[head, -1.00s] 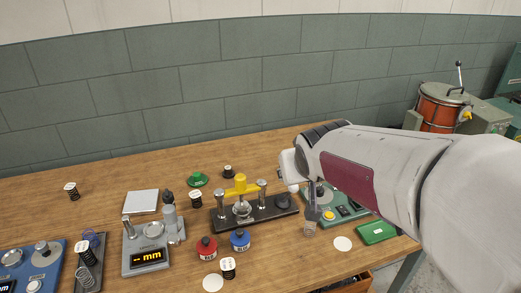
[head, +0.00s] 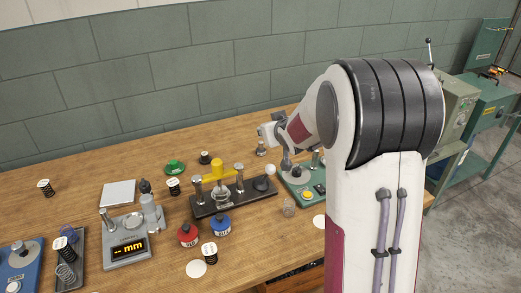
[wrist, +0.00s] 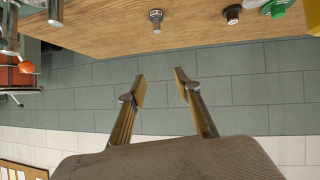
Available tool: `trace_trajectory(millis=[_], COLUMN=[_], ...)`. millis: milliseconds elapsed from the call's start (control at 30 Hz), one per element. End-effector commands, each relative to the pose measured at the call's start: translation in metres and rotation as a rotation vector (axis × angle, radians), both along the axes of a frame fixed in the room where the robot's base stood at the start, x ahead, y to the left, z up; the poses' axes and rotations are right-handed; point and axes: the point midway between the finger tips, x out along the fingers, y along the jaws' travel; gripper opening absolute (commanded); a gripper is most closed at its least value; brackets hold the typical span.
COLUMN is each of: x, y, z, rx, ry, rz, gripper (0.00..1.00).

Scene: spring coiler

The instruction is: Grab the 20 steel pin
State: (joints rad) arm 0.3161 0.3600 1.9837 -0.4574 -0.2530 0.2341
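A small steel pin on a round base (head: 261,149) stands upright near the back of the wooden table, just below my gripper in the head view. A matching upright steel piece (wrist: 156,21) shows in the wrist view near the table edge, ahead of the fingertips. No number is readable on it. My gripper (wrist: 160,80) is open with nothing between its fingers, and a clear gap separates them from the pin. In the head view my gripper (head: 268,133) is small and partly hidden by my own arm.
A green-based machine (head: 302,190) stands in front of the pin. A black stand with a yellow handle (head: 218,172) is to its left. Red (head: 188,235) and blue (head: 220,225) pots, capped springs and a mm gauge (head: 127,247) lie further left.

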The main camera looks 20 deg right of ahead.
Motion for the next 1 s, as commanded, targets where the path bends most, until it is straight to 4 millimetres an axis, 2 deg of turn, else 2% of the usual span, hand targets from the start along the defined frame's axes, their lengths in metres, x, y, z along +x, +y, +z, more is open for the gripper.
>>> trace_trajectory(millis=[33, 200, 500, 733, 1000], x=[0.007, 0.029, 0.057, 0.068, 0.07], y=[-0.005, -0.017, -0.032, -0.037, -0.03], z=[-0.01, -0.034, -0.078, -0.105, -0.12], rx=[0.003, 0.015, 0.048, 0.08, 0.113], ry=[-0.007, -0.046, -0.112, -0.148, -0.16], rz=[0.005, 0.027, 0.073, 0.101, 0.12], gripper=[0.33, 0.33, 0.33, 0.33, 0.33])
